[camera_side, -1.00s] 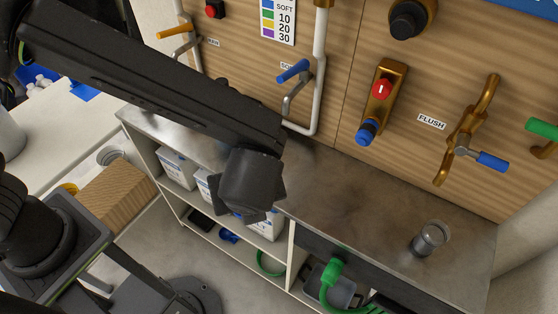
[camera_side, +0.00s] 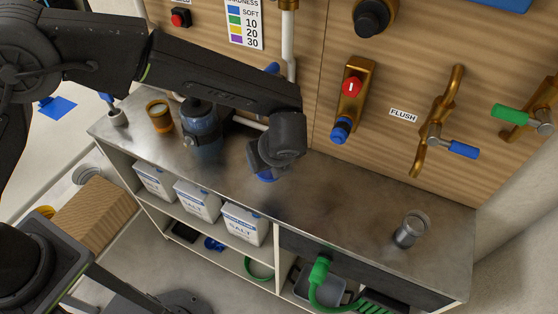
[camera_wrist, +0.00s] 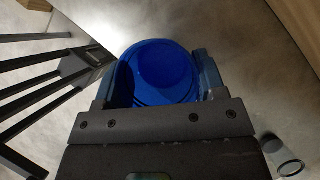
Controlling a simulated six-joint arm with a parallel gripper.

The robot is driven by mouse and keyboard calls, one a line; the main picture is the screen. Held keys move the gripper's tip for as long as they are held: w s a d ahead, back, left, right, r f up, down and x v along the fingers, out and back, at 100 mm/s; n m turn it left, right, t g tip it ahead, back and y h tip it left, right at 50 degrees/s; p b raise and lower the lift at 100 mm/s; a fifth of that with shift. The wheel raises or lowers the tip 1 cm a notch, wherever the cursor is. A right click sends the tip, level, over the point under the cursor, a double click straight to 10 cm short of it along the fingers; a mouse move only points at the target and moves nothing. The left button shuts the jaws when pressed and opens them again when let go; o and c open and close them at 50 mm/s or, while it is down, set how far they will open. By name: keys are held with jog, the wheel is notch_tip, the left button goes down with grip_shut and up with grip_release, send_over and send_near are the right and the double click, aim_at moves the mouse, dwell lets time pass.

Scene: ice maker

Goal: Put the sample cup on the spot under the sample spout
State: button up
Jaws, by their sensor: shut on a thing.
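My gripper (camera_side: 268,160) is shut on a blue round cup (camera_wrist: 165,72), which sits between the two fingers in the wrist view. In the side view only a small blue part of the cup (camera_side: 266,177) shows below the fingers, over the middle of the metal counter (camera_side: 330,195). I cannot tell its exact height above the counter. A white pipe (camera_side: 290,45) with a blue handle (camera_side: 272,68) runs down the wall behind my arm. Its lower end is mostly hidden, so I cannot tell the spout or the spot under it.
A grey cup (camera_side: 410,230) stands at the counter's right end. A blue jar (camera_side: 203,135) and an amber cup (camera_side: 158,115) stand at the left. Brass valves (camera_side: 353,95) project from the wall. The counter between the gripper and grey cup is clear.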

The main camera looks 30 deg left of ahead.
jog(key=shift+w+f, duration=0.8)
jog(key=shift+f, duration=0.35)
jog(key=shift+w+f, duration=0.8)
jog(key=shift+f, duration=0.35)
jog(key=shift+w+f, duration=0.8)
jog(key=shift+f, duration=0.35)
jog(key=shift+f, duration=0.15)
jog(key=o, duration=1)
jog(key=shift+c, duration=0.2)
jog(key=v, duration=1.1)
jog(key=shift+o, duration=0.3)
jog(key=shift+s+d+r, duration=0.15)
jog(key=shift+d+r, duration=0.1)
jog(key=shift+r, duration=0.35)
